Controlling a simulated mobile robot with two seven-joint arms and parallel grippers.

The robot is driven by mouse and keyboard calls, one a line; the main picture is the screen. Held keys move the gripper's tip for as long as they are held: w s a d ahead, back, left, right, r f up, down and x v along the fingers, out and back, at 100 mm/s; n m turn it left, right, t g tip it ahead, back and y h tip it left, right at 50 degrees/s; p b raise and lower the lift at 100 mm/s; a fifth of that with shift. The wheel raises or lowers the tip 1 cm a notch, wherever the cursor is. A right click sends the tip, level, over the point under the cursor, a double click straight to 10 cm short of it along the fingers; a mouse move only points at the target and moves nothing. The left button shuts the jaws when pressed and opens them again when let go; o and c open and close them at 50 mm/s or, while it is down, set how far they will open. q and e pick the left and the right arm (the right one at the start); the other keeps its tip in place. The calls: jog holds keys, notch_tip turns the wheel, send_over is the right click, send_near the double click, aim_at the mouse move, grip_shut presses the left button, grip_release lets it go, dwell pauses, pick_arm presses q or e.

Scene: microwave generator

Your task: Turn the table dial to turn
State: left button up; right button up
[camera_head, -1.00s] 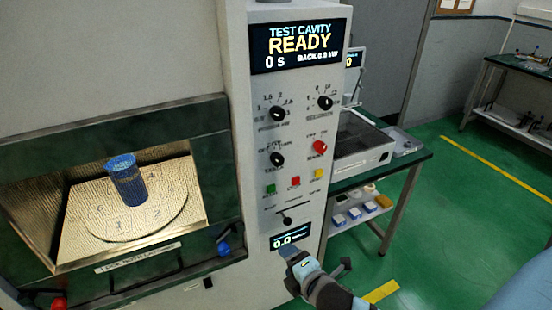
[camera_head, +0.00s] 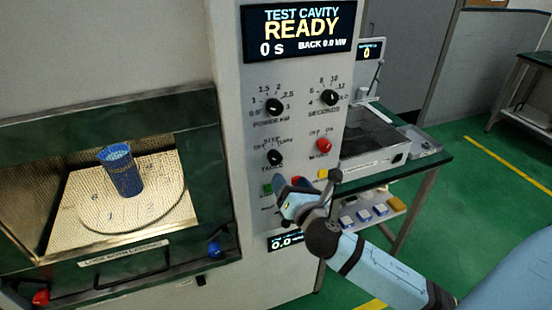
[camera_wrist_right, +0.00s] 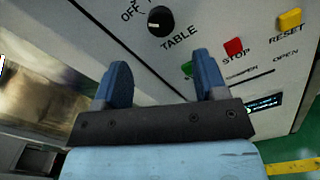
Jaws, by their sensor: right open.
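The table dial (camera_head: 275,158) is a round black knob on the grey control panel, with OFF at the left of its label arc. I cannot clearly tell where it points. In the right wrist view the dial (camera_wrist_right: 160,20) sits above the word TABLE, beyond the gap between my fingertips. My right gripper (camera_head: 287,186) is just below the dial in the head view, open and empty, apart from it. In the wrist view both blue fingers (camera_wrist_right: 160,72) are spread and point toward the panel. My left gripper is not in view.
Power (camera_head: 274,107) and seconds (camera_head: 330,97) dials are above; the red mode knob (camera_head: 323,145) is to the right. Stop (camera_wrist_right: 233,47) and reset (camera_wrist_right: 290,19) buttons lie near the fingers. The open cavity at left holds a blue cup (camera_head: 121,171) on a turntable (camera_head: 160,205).

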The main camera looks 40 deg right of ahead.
aim_at(276, 161)
jog(key=p+x, duration=0.1)
jog(key=x, duration=0.9)
jog(key=shift+c, duration=0.3)
jog(key=c, duration=0.9)
